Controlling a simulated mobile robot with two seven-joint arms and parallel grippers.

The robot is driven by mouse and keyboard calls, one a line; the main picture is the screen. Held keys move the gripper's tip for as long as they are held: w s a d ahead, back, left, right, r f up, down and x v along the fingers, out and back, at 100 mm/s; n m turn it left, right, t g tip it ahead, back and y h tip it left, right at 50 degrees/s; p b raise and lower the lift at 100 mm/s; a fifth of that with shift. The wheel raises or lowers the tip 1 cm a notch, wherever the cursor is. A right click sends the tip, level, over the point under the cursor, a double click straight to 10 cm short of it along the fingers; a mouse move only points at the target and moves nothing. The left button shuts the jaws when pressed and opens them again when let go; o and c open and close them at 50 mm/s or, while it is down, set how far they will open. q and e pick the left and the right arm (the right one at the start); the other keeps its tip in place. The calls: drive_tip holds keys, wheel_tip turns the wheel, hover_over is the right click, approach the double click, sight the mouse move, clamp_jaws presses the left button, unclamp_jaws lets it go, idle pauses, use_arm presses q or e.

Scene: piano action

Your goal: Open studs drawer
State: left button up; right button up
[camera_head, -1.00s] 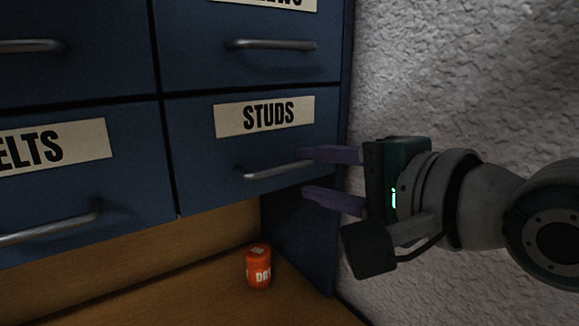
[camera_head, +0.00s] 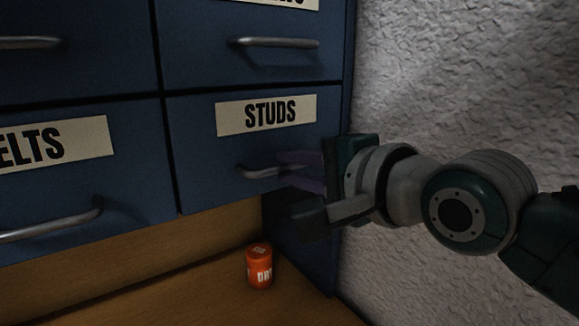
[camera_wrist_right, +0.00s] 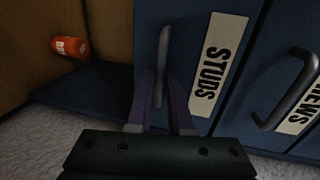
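The studs drawer (camera_head: 205,155) is a blue drawer front with a "STUDS" label (camera_head: 266,115) and a curved metal handle (camera_head: 256,172). It looks flush with the fronts around it. My right gripper (camera_head: 290,165) reaches in from the right, and its purple fingers are at the right part of the handle. In the right wrist view the handle (camera_wrist_right: 164,45) runs between the two fingers (camera_wrist_right: 161,90), which close in on both its sides. The fingers hide part of the handle in the head view. My left gripper is not in view.
Other drawers with metal handles (camera_head: 278,43) sit above and to the left, one labelled "ELTS" in part (camera_head: 50,145). An orange can (camera_head: 259,268) stands on the wooden surface (camera_head: 190,300) below. A rough pale wall (camera_head: 460,80) is close on the right.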

clamp_jaws()
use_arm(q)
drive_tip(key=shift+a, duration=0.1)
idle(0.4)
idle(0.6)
